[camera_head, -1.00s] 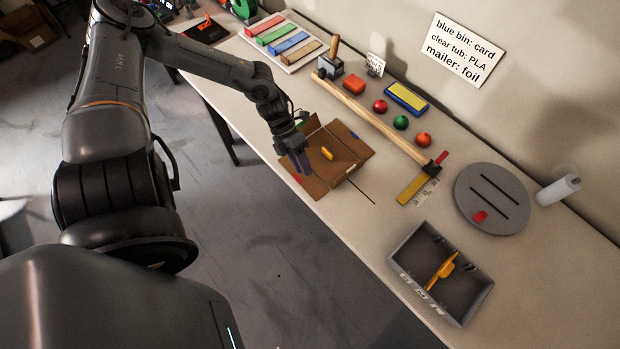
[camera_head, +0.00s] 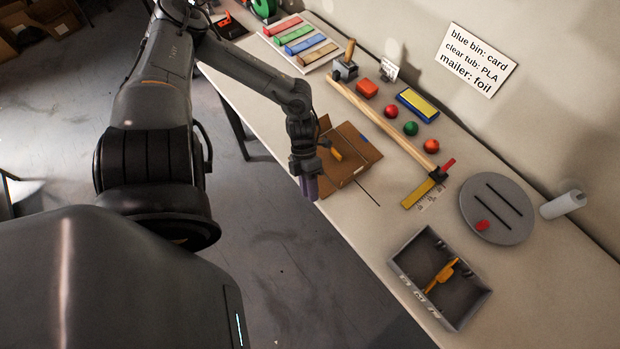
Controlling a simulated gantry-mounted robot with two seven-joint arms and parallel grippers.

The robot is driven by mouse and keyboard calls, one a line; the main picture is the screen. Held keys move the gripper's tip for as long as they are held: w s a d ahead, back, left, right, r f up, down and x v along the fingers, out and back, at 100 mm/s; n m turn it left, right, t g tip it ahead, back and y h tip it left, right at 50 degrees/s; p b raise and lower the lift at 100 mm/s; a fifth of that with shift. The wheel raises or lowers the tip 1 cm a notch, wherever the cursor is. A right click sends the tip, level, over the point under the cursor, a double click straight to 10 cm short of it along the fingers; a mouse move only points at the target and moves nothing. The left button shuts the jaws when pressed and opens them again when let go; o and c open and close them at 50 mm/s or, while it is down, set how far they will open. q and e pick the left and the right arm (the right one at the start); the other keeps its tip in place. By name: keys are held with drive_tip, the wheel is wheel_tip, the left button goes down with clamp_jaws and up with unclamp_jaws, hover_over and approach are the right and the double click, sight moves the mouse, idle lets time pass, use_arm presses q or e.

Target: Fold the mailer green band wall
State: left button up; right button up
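The mailer (camera_head: 364,149) is a brown cardboard piece lying near the table's front edge, with an orange-yellow object (camera_head: 336,153) on it. A bit of green shows at its far left corner (camera_head: 325,121). Its near-left side is partly hidden behind my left gripper (camera_head: 309,190). A brown panel on the near side looks raised, but I cannot tell its exact angle. My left gripper points down at the mailer's left, by the table edge, with purple fingers. Whether the fingers touch the cardboard or how far apart they are is unclear. My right gripper is not in view.
A wooden bar (camera_head: 381,120) lies behind the mailer. Balls, a yellow-blue block (camera_head: 417,104) and coloured strips (camera_head: 300,43) are farther back. A grey bin (camera_head: 408,285) and a round grey disc (camera_head: 497,210) are to the right. A thin dark rod (camera_head: 367,192) lies beside the mailer.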

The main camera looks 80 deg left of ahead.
use_arm(q)
drive_tip(key=w+a+r+m+t+y+b, duration=0.2)
drive_tip(key=w+a+r+m+t+b, duration=0.1)
drive_tip(key=w+a, duration=0.95)
drive_tip(key=s+a+r+n+t+y+b, duration=0.15)
drive_tip(key=s+a, duration=0.25)
drive_tip(key=a, duration=0.4)
drive_tip(key=s+a+n+t+y+b, duration=0.1)
drive_tip(key=s+a+n+t+b, duration=0.2)
drive_tip(key=a, duration=0.6)
drive_tip(key=shift+h, duration=0.25)
drive_tip(key=w+d+f+b, duration=0.1)
drive_tip(key=f, duration=0.2)
drive_tip(key=w+d+f+b, duration=0.1)
drive_tip(key=f, duration=0.3)
drive_tip(key=w+d+f+b, duration=0.1)
drive_tip(key=f, duration=0.2)
drive_tip(key=shift+w+d+f, duration=0.15)
drive_tip(key=shift+w+d, duration=0.05)
drive_tip(key=shift+w, duration=0.05)
